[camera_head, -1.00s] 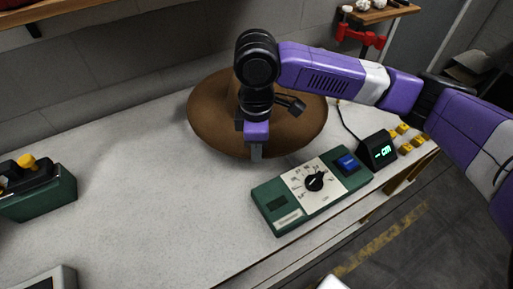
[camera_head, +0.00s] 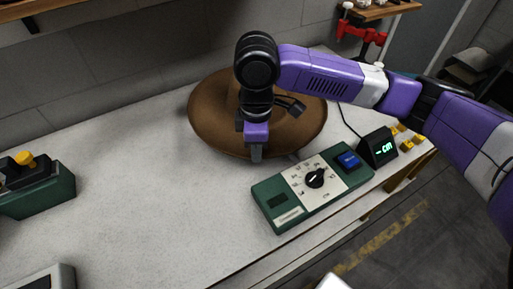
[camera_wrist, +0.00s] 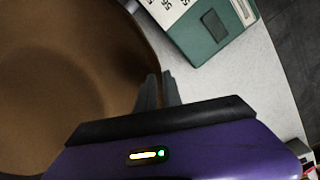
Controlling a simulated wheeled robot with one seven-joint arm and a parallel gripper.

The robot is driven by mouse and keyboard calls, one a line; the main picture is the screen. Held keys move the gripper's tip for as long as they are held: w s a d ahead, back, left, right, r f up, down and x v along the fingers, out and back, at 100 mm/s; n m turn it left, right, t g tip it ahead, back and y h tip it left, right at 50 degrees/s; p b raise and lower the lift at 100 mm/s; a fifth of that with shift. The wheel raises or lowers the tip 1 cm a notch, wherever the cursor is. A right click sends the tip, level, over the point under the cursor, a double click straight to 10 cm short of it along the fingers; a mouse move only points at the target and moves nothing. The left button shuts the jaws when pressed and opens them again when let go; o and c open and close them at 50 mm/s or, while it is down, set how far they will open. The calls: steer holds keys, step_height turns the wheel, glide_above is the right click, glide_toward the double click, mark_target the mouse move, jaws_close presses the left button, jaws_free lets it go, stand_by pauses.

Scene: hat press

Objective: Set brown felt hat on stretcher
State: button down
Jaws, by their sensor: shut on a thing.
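The brown felt hat (camera_head: 212,117) is at the back middle of the pale worktop in the head view, with its broad rim towards me. My arm covers much of its middle, and whatever is under the hat is hidden. My gripper (camera_head: 257,153) points down at the hat's near rim and is shut on it. In the wrist view the hat (camera_wrist: 70,70) fills the left side, and the fingers of my gripper (camera_wrist: 160,88) pinch close together at its edge. I cannot make out the stretcher as a separate thing.
A green control box (camera_head: 270,203) with a black dial stands right of the hat, close to its rim. A small display (camera_head: 378,148) and yellow pieces (camera_head: 412,142) lie beyond it. A green device (camera_head: 38,192) stands at the left. The worktop's (camera_head: 150,200) front middle is clear.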

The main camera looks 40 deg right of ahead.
steer(key=c, duration=1.4)
jaws_free()
steer(key=shift+r, duration=0.1)
